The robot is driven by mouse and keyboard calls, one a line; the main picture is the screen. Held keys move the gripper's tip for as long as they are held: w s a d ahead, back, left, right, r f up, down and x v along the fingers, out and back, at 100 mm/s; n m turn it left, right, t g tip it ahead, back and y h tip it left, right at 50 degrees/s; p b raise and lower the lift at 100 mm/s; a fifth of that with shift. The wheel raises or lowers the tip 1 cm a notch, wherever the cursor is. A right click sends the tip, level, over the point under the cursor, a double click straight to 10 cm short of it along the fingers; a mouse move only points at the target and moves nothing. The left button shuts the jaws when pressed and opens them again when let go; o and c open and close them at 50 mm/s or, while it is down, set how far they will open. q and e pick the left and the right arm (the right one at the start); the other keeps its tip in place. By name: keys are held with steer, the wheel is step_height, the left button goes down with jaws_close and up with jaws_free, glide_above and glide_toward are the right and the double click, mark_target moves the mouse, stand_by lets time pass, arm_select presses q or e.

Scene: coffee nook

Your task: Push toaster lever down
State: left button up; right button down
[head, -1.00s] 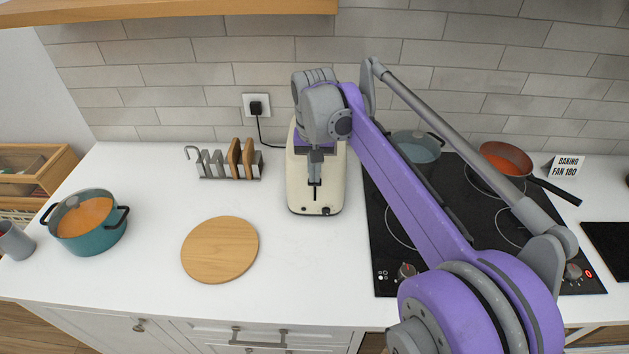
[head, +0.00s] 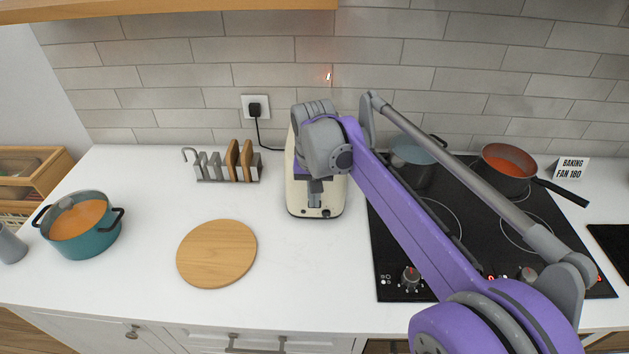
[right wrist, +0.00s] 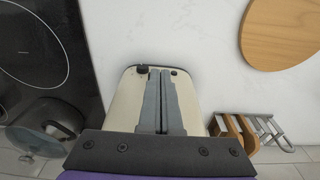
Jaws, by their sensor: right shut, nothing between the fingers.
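The cream toaster (head: 333,199) stands on the counter against the tiled wall, its front facing me. My right gripper (head: 315,203) is shut and empty, pointing down along the toaster's front. In the right wrist view, the two grey fingers (right wrist: 152,73) lie close together across the middle of the toaster (right wrist: 123,103), reaching near its front edge. The lever cannot be made out; the fingers cover the middle of the front. I cannot tell whether they touch it. My left gripper is not in view.
The black hob (head: 390,273) with a blue-grey pot (head: 412,178) and a red pan (head: 506,170) is right of the toaster. A toast rack (head: 215,168), round wooden board (head: 217,254) and teal pot (head: 88,243) are to the left. Bare counter lies in front of the toaster.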

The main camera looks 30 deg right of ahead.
steer(key=shift+s+a+r, duration=0.2)
steer(key=shift+s+a, duration=0.1)
steer(key=shift+s, duration=0.2)
step_height(320, 180, up, 11)
steer(key=shift+s+a+p, duration=0.25)
steer(key=shift+s+p, duration=0.15)
steer(key=shift+s, duration=0.05)
steer(key=shift+f, duration=0.15)
